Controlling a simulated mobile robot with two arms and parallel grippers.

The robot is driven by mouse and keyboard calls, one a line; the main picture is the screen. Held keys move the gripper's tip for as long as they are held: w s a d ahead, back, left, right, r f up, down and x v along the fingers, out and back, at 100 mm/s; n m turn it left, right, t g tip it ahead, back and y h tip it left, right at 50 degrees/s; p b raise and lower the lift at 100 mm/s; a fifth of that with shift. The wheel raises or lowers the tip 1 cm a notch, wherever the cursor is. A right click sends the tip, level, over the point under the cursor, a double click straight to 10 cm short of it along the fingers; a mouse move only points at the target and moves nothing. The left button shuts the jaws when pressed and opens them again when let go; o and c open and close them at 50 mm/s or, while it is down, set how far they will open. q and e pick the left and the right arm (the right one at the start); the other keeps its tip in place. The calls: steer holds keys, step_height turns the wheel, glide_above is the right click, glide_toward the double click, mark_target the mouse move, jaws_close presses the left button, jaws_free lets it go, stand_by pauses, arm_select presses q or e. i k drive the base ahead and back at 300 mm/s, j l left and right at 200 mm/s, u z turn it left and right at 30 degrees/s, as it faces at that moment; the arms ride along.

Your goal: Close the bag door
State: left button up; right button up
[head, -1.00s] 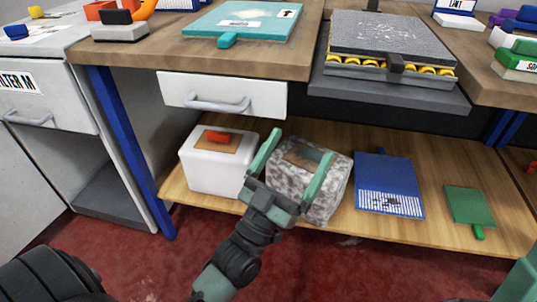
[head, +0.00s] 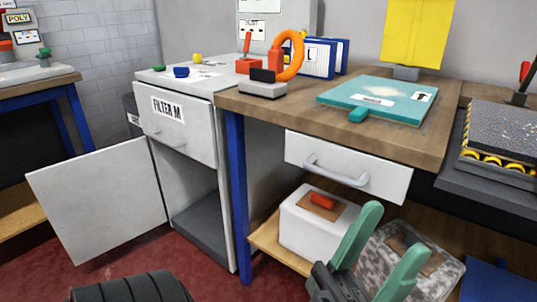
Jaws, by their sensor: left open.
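A plain pale grey door (head: 100,203) stands swung wide open to the left of the grey cabinet (head: 190,165) labelled "FILTER M". It hangs below the cabinet's handled front panel (head: 180,128), and I take it for the bag door. The lower opening shows a dark, empty floor. My left gripper (head: 393,236) is open, with its two green fingers apart in front of the lower shelf, well to the right of the door and not touching it. The speckled block (head: 440,270) behind the fingers is partly hidden. My right gripper is not in view.
A blue table leg (head: 238,190) stands between the cabinet opening and my left gripper. A white box (head: 305,240) sits on the wooden shelf (head: 265,237).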

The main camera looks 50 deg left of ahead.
mark_target(95, 202)
steer(key=u, duration=1.9)
steer(key=i+j, duration=0.1)
steer(key=j, duration=0.4)
steer(key=i+j, duration=0.1)
steer(key=j, duration=0.4)
steer(key=i+j, duration=0.1)
steer(key=j, duration=0.45)
steer(key=i+j, duration=0.15)
steer(key=j, duration=0.35)
steer(key=i+j+z, duration=0.1)
steer(key=j, duration=0.9)
steer(key=i, duration=0.05)
